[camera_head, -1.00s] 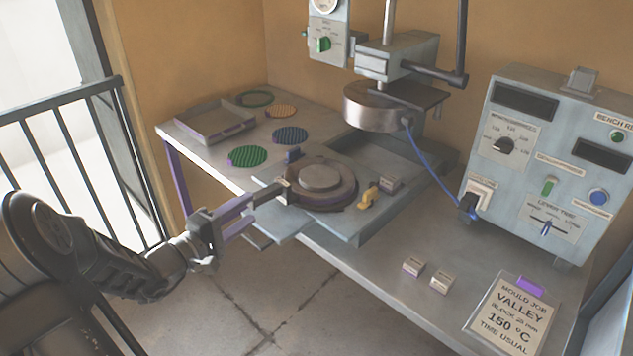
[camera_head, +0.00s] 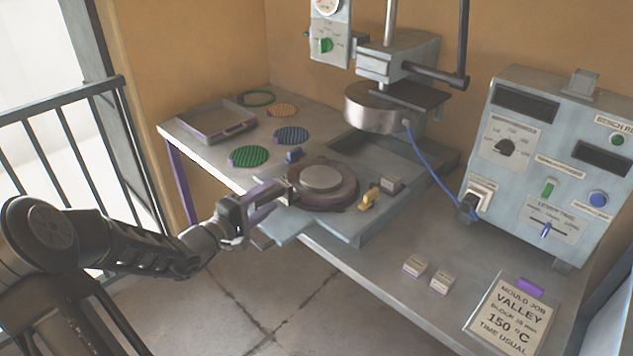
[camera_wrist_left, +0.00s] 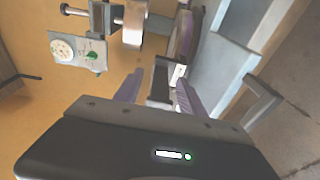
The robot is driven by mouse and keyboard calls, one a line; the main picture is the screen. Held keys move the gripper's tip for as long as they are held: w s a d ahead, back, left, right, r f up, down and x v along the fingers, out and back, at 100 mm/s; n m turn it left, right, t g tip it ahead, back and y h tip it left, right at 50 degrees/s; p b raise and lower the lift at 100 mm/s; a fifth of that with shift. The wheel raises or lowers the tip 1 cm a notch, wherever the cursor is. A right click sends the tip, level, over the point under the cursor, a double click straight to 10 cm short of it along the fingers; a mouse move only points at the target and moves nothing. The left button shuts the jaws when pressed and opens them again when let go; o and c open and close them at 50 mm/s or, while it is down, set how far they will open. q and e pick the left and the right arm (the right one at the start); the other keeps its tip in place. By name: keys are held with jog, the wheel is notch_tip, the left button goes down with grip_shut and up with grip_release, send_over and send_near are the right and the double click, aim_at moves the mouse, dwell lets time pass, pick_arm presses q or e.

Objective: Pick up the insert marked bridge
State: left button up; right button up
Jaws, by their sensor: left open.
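Two small pale inserts, one left (camera_head: 414,267) and one right (camera_head: 441,282), lie on the bench's front; their lettering is too small to read, so I cannot tell which is marked bridge. Another small grey block (camera_head: 391,186) sits on the press tray. My left gripper (camera_head: 278,194) is open at the left side of the round mould (camera_head: 322,181), far from the two inserts. In the left wrist view, the open fingers (camera_wrist_left: 160,92) stand either side of the mould's dark handle (camera_wrist_left: 161,80); contact cannot be told. My right gripper is out of view.
A yellow clip (camera_head: 369,199) sits beside the mould. The heated press head (camera_head: 380,108) hangs above and behind. A control box (camera_head: 545,165) and job card (camera_head: 512,315) stand right. Patterned discs (camera_head: 249,156) and an empty tray (camera_head: 205,126) are at left.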

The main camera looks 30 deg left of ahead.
pick_arm(q)
jog(key=shift+w+d, duration=0.1)
jog(key=shift+w, duration=0.35)
jog(key=shift+c, duration=0.6)
grip_shut()
dwell(0.8)
jog(key=shift+r, duration=0.1)
